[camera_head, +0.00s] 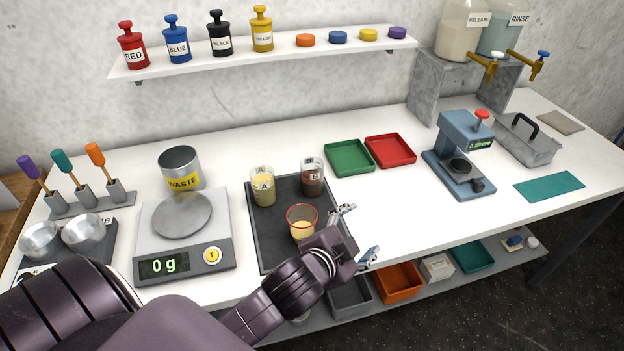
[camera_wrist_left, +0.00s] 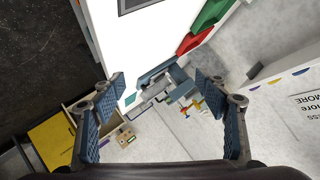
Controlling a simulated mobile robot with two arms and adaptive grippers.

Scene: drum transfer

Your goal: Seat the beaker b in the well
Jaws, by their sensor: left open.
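Beaker b (camera_head: 312,182), a clear beaker marked B with brown contents, stands upright at the back right of the dark mat (camera_head: 255,228). The blue bench device (camera_head: 455,150) stands further right, with a dark round well-like part (camera_head: 460,167) on its base; I cannot tell whether this is the well. It also shows in the left wrist view (camera_wrist_left: 165,75). My left gripper (camera_head: 357,234) is open and empty, in front of and to the right of beaker b, apart from it, with its fingers pointing right. It also shows in the left wrist view (camera_wrist_left: 158,98). My right gripper is not in view.
Green (camera_head: 350,157) and red (camera_head: 390,150) trays lie behind. A scale (camera_head: 183,245) stands left. The table before the device is clear.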

